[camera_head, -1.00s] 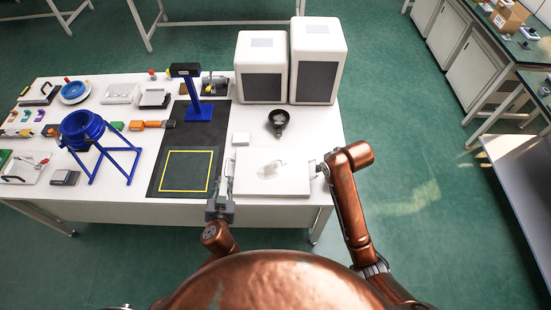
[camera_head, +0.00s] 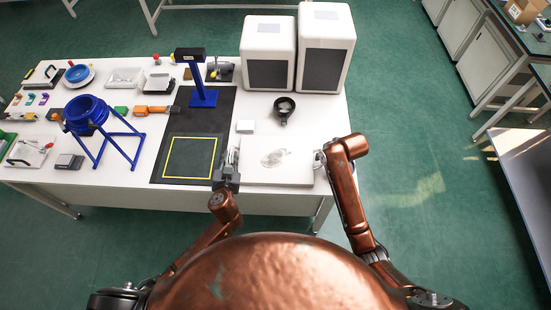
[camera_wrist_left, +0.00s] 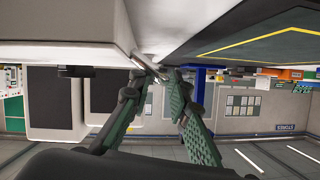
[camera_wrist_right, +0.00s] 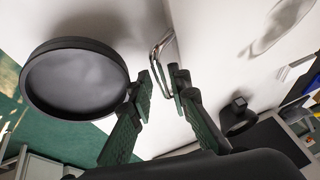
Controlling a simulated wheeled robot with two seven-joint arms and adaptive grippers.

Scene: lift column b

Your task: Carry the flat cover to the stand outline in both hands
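The flat cover (camera_head: 290,174) is a white slab lying level at the table's front right, with a grey mark on top. The stand outline (camera_head: 166,158) is a yellow square on a dark mat, left of the cover. My left gripper (camera_head: 231,160) is at the cover's left edge; in the left wrist view its fingers (camera_wrist_left: 157,75) stand apart around a thin metal handle. My right gripper (camera_head: 321,160) is at the right edge; in the right wrist view its fingers (camera_wrist_right: 163,78) stand apart with a metal loop handle (camera_wrist_right: 157,48) between them. Contact is unclear.
A blue post stand (camera_head: 204,98) rises behind the outline. A blue funnel frame (camera_head: 104,140) stands left of the mat. A small white block (camera_head: 246,127) and a black pan (camera_head: 284,108) lie behind the cover, before two white boxes (camera_head: 268,55). The outlined area is empty.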

